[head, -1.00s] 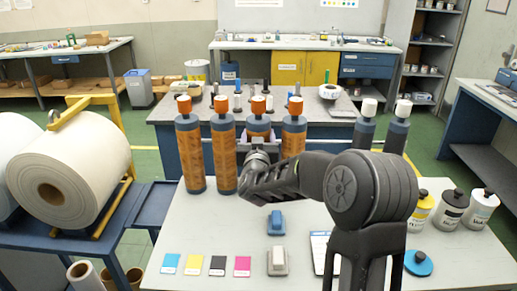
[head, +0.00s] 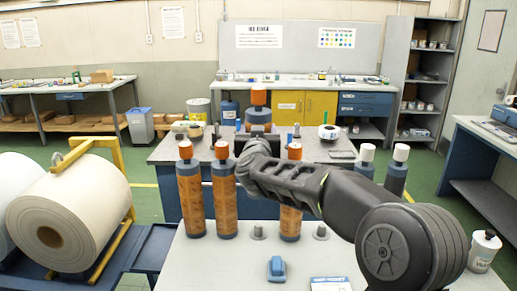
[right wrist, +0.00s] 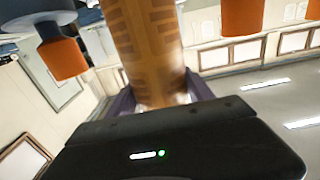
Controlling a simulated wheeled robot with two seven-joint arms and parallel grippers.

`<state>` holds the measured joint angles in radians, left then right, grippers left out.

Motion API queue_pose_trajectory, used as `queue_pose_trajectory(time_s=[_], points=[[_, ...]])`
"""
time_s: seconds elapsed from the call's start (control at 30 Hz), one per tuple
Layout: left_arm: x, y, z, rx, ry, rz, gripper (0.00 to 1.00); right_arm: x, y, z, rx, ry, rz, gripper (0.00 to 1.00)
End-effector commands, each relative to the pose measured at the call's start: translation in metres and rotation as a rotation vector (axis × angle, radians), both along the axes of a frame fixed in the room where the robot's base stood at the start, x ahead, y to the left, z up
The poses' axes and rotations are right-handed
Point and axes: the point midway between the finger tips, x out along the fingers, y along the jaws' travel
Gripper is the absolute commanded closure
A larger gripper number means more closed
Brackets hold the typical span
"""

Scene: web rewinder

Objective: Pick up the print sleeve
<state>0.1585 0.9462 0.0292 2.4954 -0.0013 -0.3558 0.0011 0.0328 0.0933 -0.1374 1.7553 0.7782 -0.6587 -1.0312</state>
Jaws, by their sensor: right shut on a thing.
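The print sleeve is an orange patterned cylinder with a blue-grey end and an orange cap. In the head view the held print sleeve (head: 258,115) is raised above the row, with its lower part hidden behind my right arm. In the right wrist view its orange body (right wrist: 143,40) runs up from between the fingers. My right gripper (right wrist: 155,98) is shut around it. Three more orange sleeves stand upright on the table: two at left (head: 190,195) (head: 223,190) and one at right (head: 291,222). A bare peg (head: 258,233) stands between them. My left gripper is not in view.
Another bare peg (head: 320,232) stands right of the sleeves, with two dark white-capped cylinders (head: 396,172) beyond. A blue-handled block (head: 276,268) lies in front. A large white roll (head: 70,215) stands at left. A grey-topped bench (head: 180,150) stands behind.

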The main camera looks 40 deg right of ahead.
Motion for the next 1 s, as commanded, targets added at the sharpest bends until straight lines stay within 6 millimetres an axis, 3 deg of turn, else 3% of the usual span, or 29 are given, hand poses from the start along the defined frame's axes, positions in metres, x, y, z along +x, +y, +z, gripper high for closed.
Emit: queue_pose_trajectory(time_s=[0.03, 0.17, 0.83, 1.0], points=[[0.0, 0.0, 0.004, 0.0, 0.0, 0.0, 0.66, 0.0, 0.001, 0.01, -0.001, -0.003, 0.001, 0.96], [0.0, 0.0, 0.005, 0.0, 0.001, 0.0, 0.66, 0.0, 0.001, 0.019, -0.002, -0.002, 0.001, 0.96], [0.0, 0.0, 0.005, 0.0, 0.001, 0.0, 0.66, 0.0, 0.0, 0.02, -0.001, -0.002, 0.0, 0.96], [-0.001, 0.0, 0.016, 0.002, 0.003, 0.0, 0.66, 0.0, 0.0, 0.031, -0.001, -0.002, 0.0, 0.96]])
